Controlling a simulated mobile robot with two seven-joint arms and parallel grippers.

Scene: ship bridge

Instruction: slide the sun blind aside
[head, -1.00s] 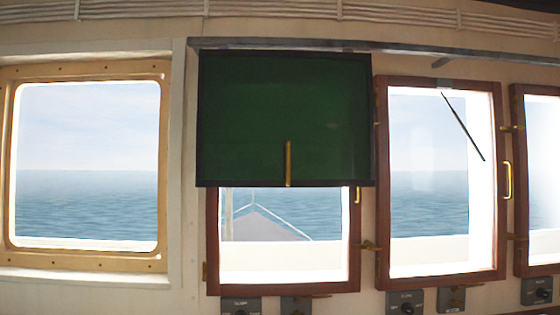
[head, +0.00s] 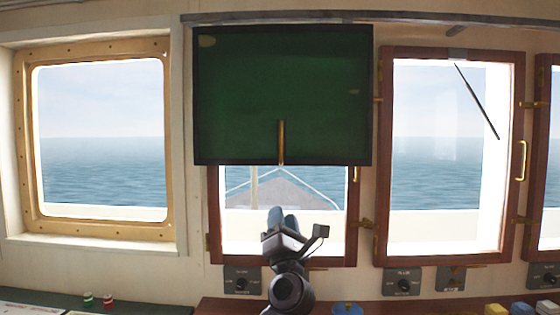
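The sun blind (head: 250,85) is a dark green panel with a black frame. It hangs from a grey rail (head: 330,17) and covers the upper part of the middle-left window. My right gripper is not in view.
A brass-framed window (head: 168,150) is at left. A wood-framed window (head: 384,180) with a wiper is at right, under the rail's free stretch. Below are control boxes (head: 403,281) and a console with a blue round item (head: 346,308) and small red-green items (head: 108,301).

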